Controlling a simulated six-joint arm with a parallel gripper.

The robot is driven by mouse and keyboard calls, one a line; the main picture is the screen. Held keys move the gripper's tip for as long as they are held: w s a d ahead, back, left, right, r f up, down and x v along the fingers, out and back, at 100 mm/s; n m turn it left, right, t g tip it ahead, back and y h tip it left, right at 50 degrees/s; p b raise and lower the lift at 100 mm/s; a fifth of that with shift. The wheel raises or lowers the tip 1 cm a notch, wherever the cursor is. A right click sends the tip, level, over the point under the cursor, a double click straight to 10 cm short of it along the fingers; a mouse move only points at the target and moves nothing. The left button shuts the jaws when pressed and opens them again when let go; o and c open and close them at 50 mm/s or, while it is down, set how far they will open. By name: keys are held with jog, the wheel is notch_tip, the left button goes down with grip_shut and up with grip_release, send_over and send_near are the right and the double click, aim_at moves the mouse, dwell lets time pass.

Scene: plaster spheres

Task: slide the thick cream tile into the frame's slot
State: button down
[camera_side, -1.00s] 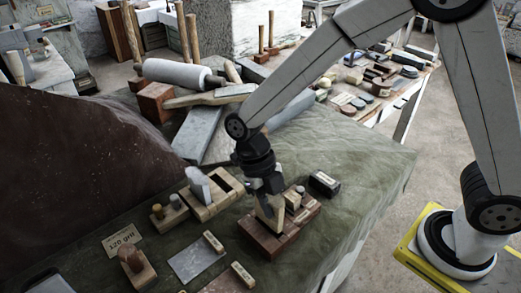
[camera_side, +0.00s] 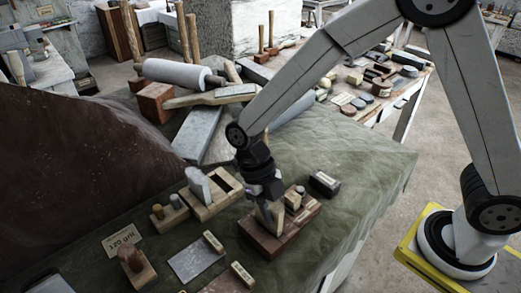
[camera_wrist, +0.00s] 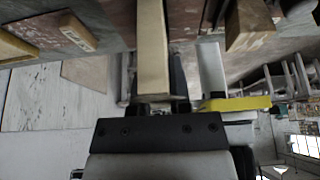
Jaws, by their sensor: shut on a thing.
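The thick cream tile (camera_wrist: 152,50) stands between my gripper's fingers in the wrist view and runs up out of the picture. My gripper (camera_side: 267,207) is shut on it, pointing down over the red-brown wooden block (camera_side: 262,240). The tile's lower end is at that block; whether it still sits in the block I cannot tell. The pale wooden frame (camera_side: 206,209) lies to the left of my gripper. A dark open slot (camera_side: 228,179) shows at its far right end, and a whitish upright piece (camera_side: 199,184) stands in its middle.
A dark box (camera_side: 324,184) is right of the red-brown block. A block with two pegs (camera_side: 168,214) stands left of the frame. A flat grey plate (camera_side: 196,258) and a knobbed block (camera_side: 137,268) lie in front. The green cloth (camera_side: 345,222) at right is clear.

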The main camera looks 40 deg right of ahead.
jog(key=shift+f, duration=0.8)
jog(key=shift+c, duration=2.4)
grip_release()
jog(key=shift+r, duration=0.1)
jog(key=shift+r, duration=1.9)
